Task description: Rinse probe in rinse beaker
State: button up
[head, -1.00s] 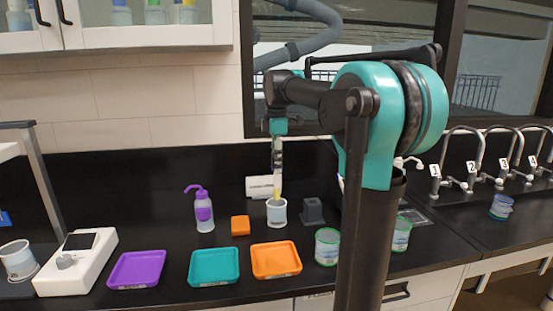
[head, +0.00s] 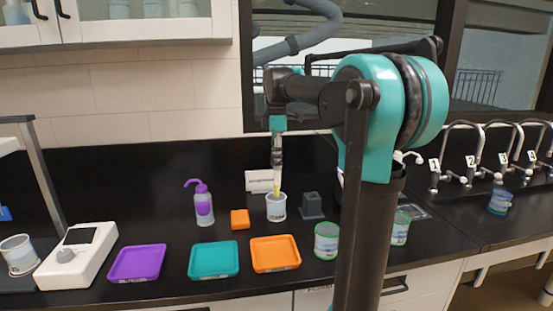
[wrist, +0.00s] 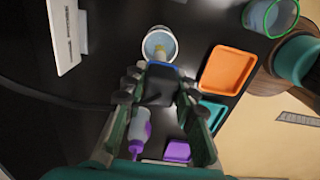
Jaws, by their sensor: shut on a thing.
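A small pale beaker (head: 276,210) stands on the black bench, with its open top up. It also shows in the wrist view (wrist: 160,44), just beyond the gripper. My gripper (head: 277,158) points down above this beaker and is shut on the probe. The probe's yellow lower part (head: 276,188) is at the beaker's mouth. In the wrist view my gripper (wrist: 160,84) is closed around the probe's dark body (wrist: 158,88), whose tip overlaps the beaker's opening. How deep the tip sits is hard to tell.
A white sign (head: 259,181) stands behind. Trays, purple (head: 137,262), teal (head: 213,260) and orange (head: 275,254), lie in front. Green-rimmed jars (head: 326,240) stand near my arm.

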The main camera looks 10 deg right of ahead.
aim_at(277, 181)
jog(key=shift+f, duration=0.35)
jog(key=shift+f, duration=3.5)
jog(key=shift+w, duration=0.4)
jog(key=shift+s+a, duration=0.4)
jog(key=shift+s+d, duration=0.4)
jog(key=shift+w, duration=0.4)
